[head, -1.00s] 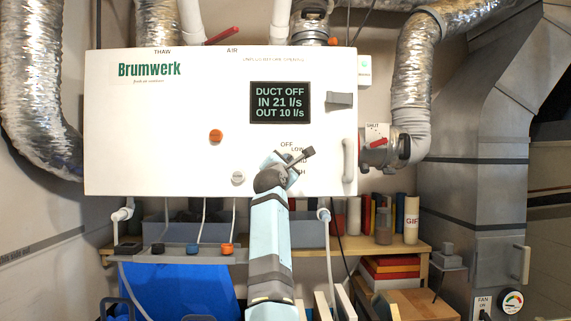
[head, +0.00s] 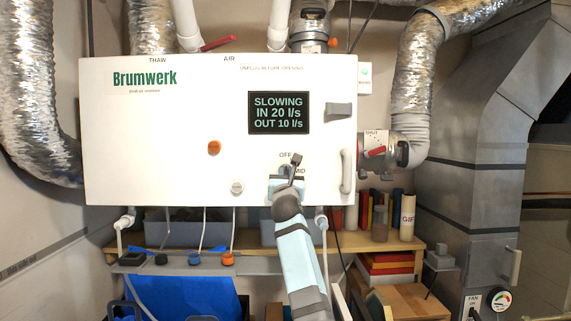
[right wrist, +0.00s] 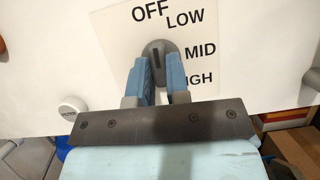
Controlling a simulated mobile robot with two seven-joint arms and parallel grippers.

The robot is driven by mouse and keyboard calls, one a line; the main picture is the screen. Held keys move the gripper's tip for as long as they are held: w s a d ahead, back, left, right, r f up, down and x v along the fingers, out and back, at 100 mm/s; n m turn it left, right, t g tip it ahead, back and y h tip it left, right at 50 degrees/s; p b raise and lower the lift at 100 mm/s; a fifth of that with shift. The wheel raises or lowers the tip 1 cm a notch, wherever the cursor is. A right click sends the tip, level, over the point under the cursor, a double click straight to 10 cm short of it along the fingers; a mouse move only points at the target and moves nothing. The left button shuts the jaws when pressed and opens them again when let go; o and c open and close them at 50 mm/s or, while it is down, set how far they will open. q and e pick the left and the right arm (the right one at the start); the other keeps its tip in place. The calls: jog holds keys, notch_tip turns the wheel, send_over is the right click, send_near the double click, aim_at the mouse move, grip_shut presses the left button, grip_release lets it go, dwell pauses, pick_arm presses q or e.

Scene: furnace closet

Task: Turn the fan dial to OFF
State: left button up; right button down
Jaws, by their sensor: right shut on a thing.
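The grey fan dial (right wrist: 158,52) sits on a pale label plate with OFF, LOW, MID and a partly covered HIGH. In the right wrist view its dark line stands nearly upright, towards OFF (right wrist: 150,10). My right gripper (right wrist: 160,72) is shut on the dial, one blue finger on each side. In the head view the right gripper (head: 287,178) covers the dial and part of its labels. The display (head: 279,113) on the white Brumwerk unit (head: 150,130) reads SLOWING, IN 20 l/s, OUT 10 l/s. My left gripper is not in view.
An orange knob (head: 214,148) and a white knob (head: 237,188) are left of the dial. A white handle (head: 347,170) and a red-levered duct valve (head: 376,151) are to its right. A shelf (head: 430,240) with books runs below the unit.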

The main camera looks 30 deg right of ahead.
jog(key=shift+r, duration=0.2)
jog(key=shift+f+n+t+y+p, duration=0.1)
jog(key=shift+n+t+y+p, duration=0.2)
jog(key=shift+n+p, duration=0.2)
jog(key=shift+f, duration=0.1)
jog(key=c, duration=1.1)
grip_release()
